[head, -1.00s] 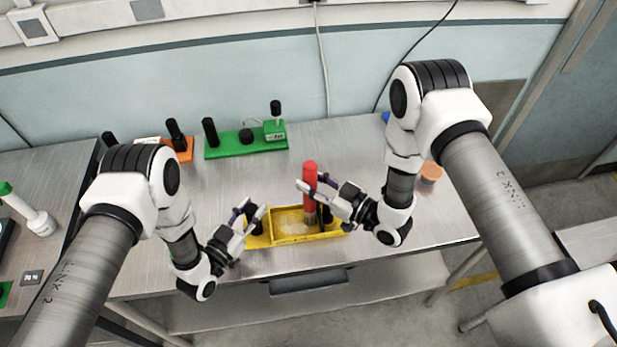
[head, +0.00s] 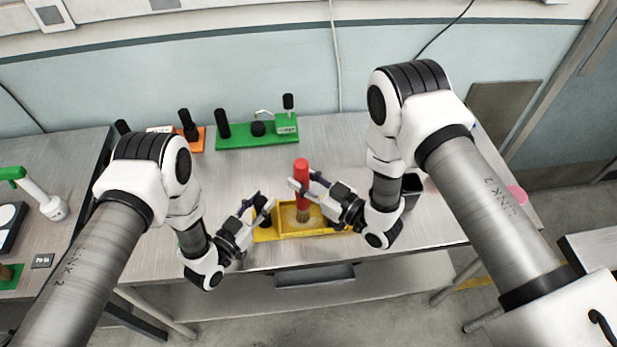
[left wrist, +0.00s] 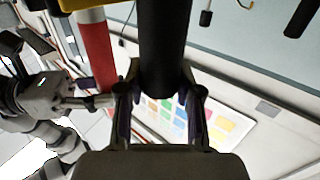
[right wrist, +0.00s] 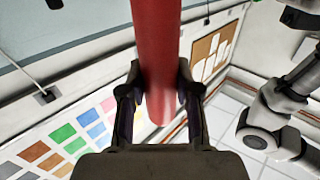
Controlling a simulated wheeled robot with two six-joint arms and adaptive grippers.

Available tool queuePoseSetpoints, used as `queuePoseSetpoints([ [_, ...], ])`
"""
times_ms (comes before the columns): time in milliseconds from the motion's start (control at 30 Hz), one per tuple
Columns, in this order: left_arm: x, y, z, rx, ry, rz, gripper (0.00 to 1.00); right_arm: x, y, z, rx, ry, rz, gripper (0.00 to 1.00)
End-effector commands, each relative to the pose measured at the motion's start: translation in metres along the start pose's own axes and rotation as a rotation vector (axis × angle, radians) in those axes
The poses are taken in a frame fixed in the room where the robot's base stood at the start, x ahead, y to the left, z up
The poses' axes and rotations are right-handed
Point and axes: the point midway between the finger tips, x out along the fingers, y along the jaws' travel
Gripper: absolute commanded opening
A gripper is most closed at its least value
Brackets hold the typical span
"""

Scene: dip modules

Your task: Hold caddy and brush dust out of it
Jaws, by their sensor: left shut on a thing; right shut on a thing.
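The yellow caddy (head: 290,232) is a shallow tray near the front edge of the table, with some brownish dust on its floor. My left gripper (head: 256,206) is shut on a black upright handle (left wrist: 165,45) at the caddy's left end. A brush with a red handle (head: 302,172) stands nearly upright, its tan bristles down in the caddy. My right gripper (head: 300,184) is shut on the red handle, which also fills the middle of the right wrist view (right wrist: 156,60). Whether the bristles touch the caddy floor I cannot tell.
A green base (head: 257,133) with black posts stands at the back, beside an orange block (head: 197,141). A dark cup (head: 411,190) is right of my right gripper, partly hidden by my arm. A white-and-green tool (head: 42,196) lies on the left table. The table behind the caddy is clear.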

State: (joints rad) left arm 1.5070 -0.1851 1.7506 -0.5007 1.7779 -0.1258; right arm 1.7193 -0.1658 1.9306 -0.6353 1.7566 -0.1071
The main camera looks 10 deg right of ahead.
Motion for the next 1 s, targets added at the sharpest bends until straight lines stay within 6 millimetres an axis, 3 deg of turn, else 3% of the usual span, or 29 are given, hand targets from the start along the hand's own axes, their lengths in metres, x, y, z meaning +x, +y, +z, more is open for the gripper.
queuePoseSetpoints([
  [600,0.0,0.0,-0.001,0.0,0.002,0.001,0.0,0.025,-0.025,0.001,0.002,-0.002,-0.003,0.0],
  [1000,0.0,0.0,-0.001,0.0,0.002,0.001,0.0,0.014,-0.016,0.0,0.002,-0.002,0.001,0.0],
])
